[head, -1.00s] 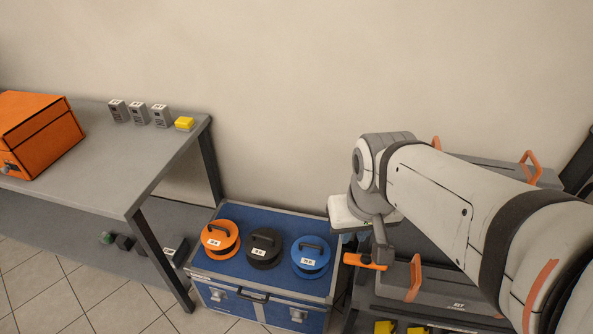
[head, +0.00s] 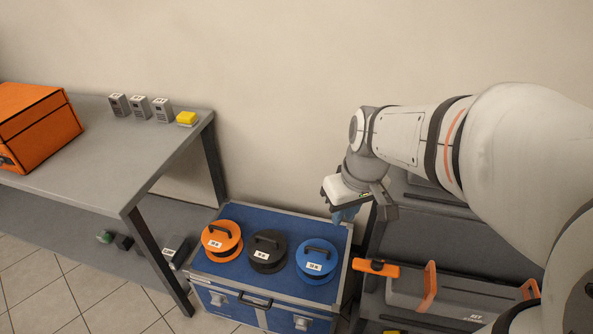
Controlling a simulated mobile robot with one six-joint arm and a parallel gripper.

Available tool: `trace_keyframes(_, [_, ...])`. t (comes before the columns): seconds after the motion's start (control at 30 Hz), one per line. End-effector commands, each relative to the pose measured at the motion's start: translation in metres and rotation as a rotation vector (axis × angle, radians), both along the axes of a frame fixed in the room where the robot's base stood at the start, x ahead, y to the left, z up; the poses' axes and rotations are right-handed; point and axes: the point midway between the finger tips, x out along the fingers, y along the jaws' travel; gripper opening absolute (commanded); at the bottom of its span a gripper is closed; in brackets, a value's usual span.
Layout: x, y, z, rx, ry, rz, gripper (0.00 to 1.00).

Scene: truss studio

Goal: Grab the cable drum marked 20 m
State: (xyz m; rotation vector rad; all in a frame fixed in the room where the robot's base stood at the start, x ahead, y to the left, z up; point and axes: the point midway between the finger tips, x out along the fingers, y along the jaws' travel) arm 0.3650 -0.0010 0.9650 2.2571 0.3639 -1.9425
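Three cable drums stand in a row on a blue case (head: 232,283): an orange drum (head: 222,250), a black drum (head: 267,262) and a blue drum (head: 317,270). Each has a handle on top and a small white label on its front. The lettering is too small to read surely, so I cannot tell which is marked 20 m. My gripper (head: 350,213) is above and slightly right of the blue drum, near the back right of the case, apart from the drums. Its fingers are partly hidden and I cannot see how far apart they are.
A grey toolbox (head: 440,298) with orange handles is on the right. A wall stands behind the case.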

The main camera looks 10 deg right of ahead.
Motion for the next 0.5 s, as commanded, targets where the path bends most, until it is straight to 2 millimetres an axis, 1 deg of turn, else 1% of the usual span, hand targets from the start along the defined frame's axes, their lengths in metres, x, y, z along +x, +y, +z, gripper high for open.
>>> trace_keyframes(0.03, [0.015, -0.001, -0.032, 0.014, 0.018, 0.048, 0.17])
trace_keyframes(0.17, [0.052, -0.002, -0.078, 0.055, 0.037, 0.197, 0.17])
trace_keyframes(0.2, [0.063, -0.003, -0.093, 0.069, 0.039, 0.241, 0.17])
trace_keyframes(0.27, [0.080, -0.004, -0.117, 0.092, 0.041, 0.308, 0.17])
trace_keyframes(0.3, [0.091, -0.006, -0.133, 0.105, 0.038, 0.353, 0.17])
trace_keyframes(0.37, [0.107, -0.008, -0.159, 0.128, 0.035, 0.418, 0.17])
trace_keyframes(0.4, [0.118, -0.010, -0.177, 0.143, 0.031, 0.461, 0.17])
trace_keyframes(0.47, [0.133, -0.013, -0.205, 0.166, 0.022, 0.523, 0.17])
trace_keyframes(0.5, [0.143, -0.015, -0.224, 0.182, 0.013, 0.564, 0.17])
